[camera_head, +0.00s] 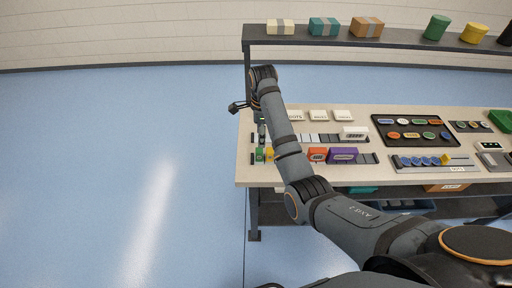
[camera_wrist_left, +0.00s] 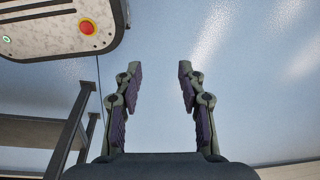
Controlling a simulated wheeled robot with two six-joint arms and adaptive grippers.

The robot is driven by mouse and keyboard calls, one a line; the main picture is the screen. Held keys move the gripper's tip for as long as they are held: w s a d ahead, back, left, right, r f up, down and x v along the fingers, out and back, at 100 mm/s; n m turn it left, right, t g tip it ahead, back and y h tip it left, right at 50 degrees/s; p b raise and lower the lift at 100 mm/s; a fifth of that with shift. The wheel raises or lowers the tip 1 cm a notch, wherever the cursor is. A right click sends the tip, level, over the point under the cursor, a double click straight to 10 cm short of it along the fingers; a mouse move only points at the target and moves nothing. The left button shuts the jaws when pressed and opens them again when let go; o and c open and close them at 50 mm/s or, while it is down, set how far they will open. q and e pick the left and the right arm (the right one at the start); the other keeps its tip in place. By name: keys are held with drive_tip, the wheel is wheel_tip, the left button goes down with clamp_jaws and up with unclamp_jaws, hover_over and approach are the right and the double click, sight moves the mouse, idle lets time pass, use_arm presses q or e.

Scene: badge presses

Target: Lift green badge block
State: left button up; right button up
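A small green block (camera_head: 259,155) stands at the left end of the front row on the bench, beside a yellow block (camera_head: 269,155). I take it as the green badge block. My right arm reaches across from the lower right, and its gripper (camera_head: 262,134) points down just above and behind the green block. Its fingers are too small and dark to show whether they are open or touching the block. My left gripper (camera_wrist_left: 159,90) is outside the head view. In the left wrist view it is open and empty, with blue floor beyond its fingers.
The bench (camera_head: 400,178) holds orange and purple blocks (camera_head: 343,154), a white block (camera_head: 355,132) and a black tray (camera_head: 380,143) of coloured badges. A raised shelf (camera_head: 400,43) runs behind. Bench legs (camera_wrist_left: 65,135) show left of my left gripper. Floor left of the bench is clear.

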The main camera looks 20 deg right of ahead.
sight(259, 150)
drive_tip(key=shift+w+a+r, duration=0.2)
drive_tip(key=shift+w, duration=0.3)
drive_tip(key=shift+w+f, duration=0.1)
drive_tip(key=shift+w, duration=0.05)
drive_tip(key=f, duration=0.2)
drive_tip(key=s+f, duration=0.1)
drive_tip(key=f, duration=0.1)
drive_tip(key=shift+f, duration=0.15)
drive_tip(key=shift+w+f, duration=0.1)
drive_tip(key=shift+f, duration=0.3)
drive_tip(key=f, duration=0.1)
drive_tip(key=f+p, duration=0.1)
drive_tip(key=f, duration=0.1)
drive_tip(key=f+p, duration=0.1)
drive_tip(key=shift+s+a+f, duration=0.1)
drive_tip(key=shift+s+f, duration=0.15)
drive_tip(key=shift+s, duration=0.1)
use_arm(q)
drive_tip(key=shift+s+r, duration=0.7)
drive_tip(key=shift+r, duration=0.2)
use_arm(e)
drive_tip(key=shift+w+f, duration=0.1)
drive_tip(key=shift+f, duration=0.15)
use_arm(q)
drive_tip(key=shift+s, duration=0.15)
use_arm(e)
clamp_jaws()
